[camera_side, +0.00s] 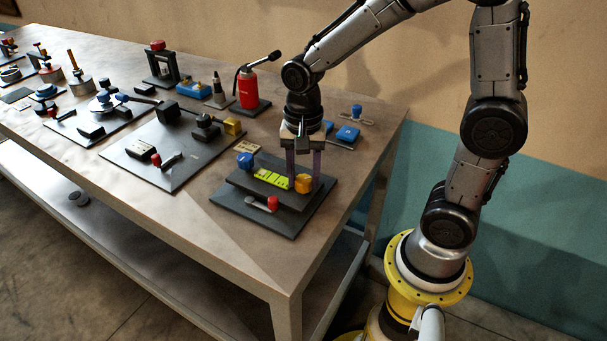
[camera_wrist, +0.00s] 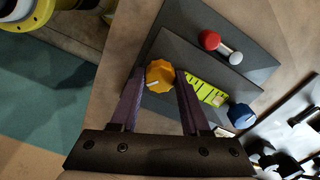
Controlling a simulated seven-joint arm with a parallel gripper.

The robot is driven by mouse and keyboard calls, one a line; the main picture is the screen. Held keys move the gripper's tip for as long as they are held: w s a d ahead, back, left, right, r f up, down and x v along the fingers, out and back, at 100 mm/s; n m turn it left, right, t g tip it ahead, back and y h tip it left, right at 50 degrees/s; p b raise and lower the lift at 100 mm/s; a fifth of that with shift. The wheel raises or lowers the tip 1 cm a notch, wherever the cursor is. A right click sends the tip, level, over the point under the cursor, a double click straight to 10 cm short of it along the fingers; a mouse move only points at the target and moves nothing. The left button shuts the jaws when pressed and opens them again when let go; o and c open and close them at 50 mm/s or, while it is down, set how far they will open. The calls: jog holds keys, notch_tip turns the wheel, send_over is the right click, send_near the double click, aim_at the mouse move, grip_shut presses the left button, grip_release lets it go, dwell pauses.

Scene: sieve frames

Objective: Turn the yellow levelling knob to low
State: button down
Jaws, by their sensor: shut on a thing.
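The yellow levelling knob (camera_side: 303,183) stands at the right end of a dark block on a dark base plate (camera_side: 262,222). In the wrist view the knob (camera_wrist: 160,73) is faceted, with a pale pointer mark on its lower left. My gripper (camera_side: 304,182) points down over it, with one finger on each side, shut on the knob. In the wrist view my gripper (camera_wrist: 160,80) has its fingertips at the knob's edges. A yellow-green scale strip (camera_side: 271,179) with dark marks lies beside the knob. I cannot read any setting labels.
A blue knob (camera_side: 245,160) stands at the block's other end. A red-tipped lever (camera_side: 272,203) lies on the front of the plate. A red oil can (camera_side: 248,90) stands behind, and another plate of fixtures (camera_side: 160,150) is to the left. The table's front right corner is clear.

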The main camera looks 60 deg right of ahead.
jog(key=n, duration=0.5)
jog(key=shift+r+n, duration=0.1)
jog(key=shift+n, duration=0.2)
jog(key=n, duration=2.1)
jog(key=shift+n, duration=0.4)
jog(key=n, duration=1.1)
jog(key=shift+w+r, duration=0.1)
jog(key=n, duration=0.5)
jog(key=shift+n, duration=0.3)
